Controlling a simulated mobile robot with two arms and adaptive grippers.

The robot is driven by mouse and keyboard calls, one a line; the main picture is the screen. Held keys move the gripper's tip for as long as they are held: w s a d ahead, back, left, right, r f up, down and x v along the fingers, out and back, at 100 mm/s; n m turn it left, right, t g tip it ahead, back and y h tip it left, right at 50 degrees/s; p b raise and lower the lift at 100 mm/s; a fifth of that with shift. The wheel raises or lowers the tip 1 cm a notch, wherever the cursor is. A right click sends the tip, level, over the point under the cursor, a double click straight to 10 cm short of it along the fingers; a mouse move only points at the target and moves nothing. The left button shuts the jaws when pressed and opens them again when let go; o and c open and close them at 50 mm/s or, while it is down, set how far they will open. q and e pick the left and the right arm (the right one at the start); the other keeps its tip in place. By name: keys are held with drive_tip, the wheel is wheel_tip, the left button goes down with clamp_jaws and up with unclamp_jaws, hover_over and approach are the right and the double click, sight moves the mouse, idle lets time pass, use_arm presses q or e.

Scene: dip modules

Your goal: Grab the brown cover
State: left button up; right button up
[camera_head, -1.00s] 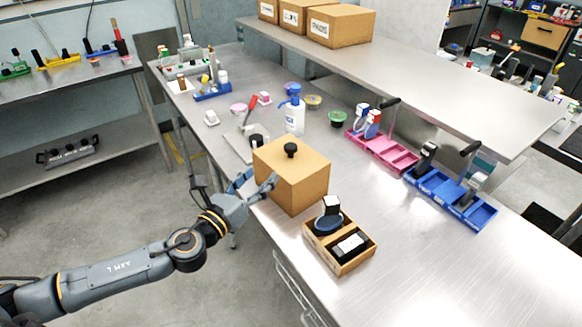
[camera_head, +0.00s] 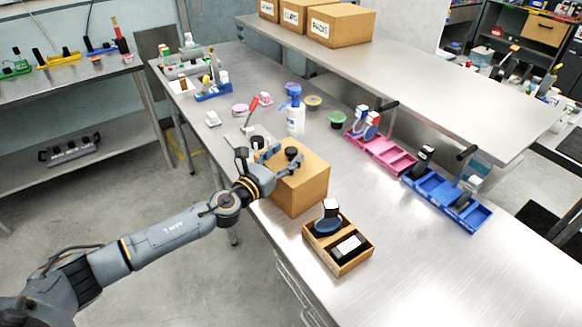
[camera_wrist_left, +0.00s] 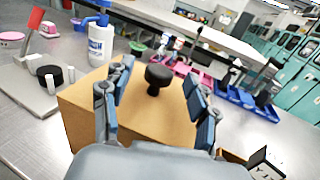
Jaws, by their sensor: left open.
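The brown cover (camera_head: 305,185) is a box-shaped lid with a black knob (camera_head: 292,153) on its top, standing on the metal table. In the left wrist view the brown cover (camera_wrist_left: 84,118) fills the middle, with the black knob (camera_wrist_left: 158,76) between and a little beyond the fingers. My left gripper (camera_head: 283,160) is open and empty at the top of the cover, its fingers on either side of the knob and apart from it. It also shows in the left wrist view (camera_wrist_left: 155,95). My right gripper is not in view.
A wooden tray (camera_head: 340,262) with dark items stands just in front of the cover. A white bottle with a blue pump (camera_head: 295,118) and a small stand with a red part (camera_head: 251,112) are behind it. Pink (camera_head: 390,158) and blue (camera_head: 440,200) trays lie to the right.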

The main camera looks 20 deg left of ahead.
use_arm(q)
drive_tip(key=shift+x, duration=1.6)
drive_tip(key=shift+s, duration=0.1)
drive_tip(key=shift+c, duration=0.3)
drive_tip(key=c, duration=0.3)
clamp_jaws()
drive_tip(key=shift+r, duration=0.1)
